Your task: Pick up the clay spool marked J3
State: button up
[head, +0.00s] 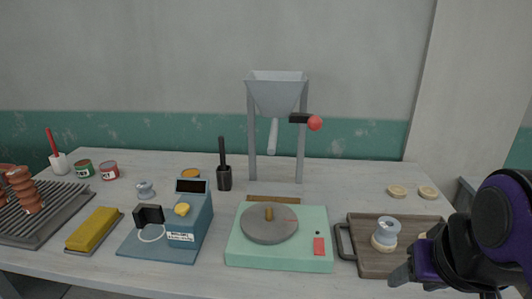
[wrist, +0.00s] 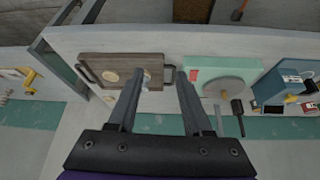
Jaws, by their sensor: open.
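A pale grey spool (head: 388,230) stands upright on a beige disc (head: 383,246) on the dark wooden tray (head: 365,262). A second grey spool (head: 145,189) stands at the left, behind the blue device. No J3 mark is legible on either. My gripper (head: 418,279) is at the right, over the tray's front right part, below and right of the tray's spool in the picture. In the wrist view my gripper (wrist: 160,72) is open and empty, and the tray's spool (wrist: 147,77) shows beside the left finger, partly hidden by it.
A mint-green turntable (head: 280,259) stands left of the tray. Behind it is a hopper stand (head: 277,95). Further left are a blue scale-like device (head: 190,232), a yellow sponge (head: 93,229) and a rack (head: 40,220). Two beige discs (head: 397,191) lie behind the tray.

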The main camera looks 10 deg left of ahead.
aim_at(144, 186)
jog(key=u, duration=1.6)
jog(key=i+j, duration=0.2)
jog(key=j, duration=0.15)
jog(key=i+j+z, duration=0.1)
jog(key=j, duration=0.3)
jog(key=i+j, duration=0.3)
jog(key=i+j+z, duration=0.1)
jog(key=j, duration=0.35)
jog(key=i+j, duration=0.25)
jog(key=j, duration=0.15)
jog(key=i+j+z, duration=0.1)
jog(key=j+z, duration=0.15)
jog(key=k+l+z, duration=0.1)
jog(key=l, duration=0.2)
jog(key=k+l+z, duration=0.1)
jog(key=l, duration=0.2)
jog(key=j, duration=0.1)
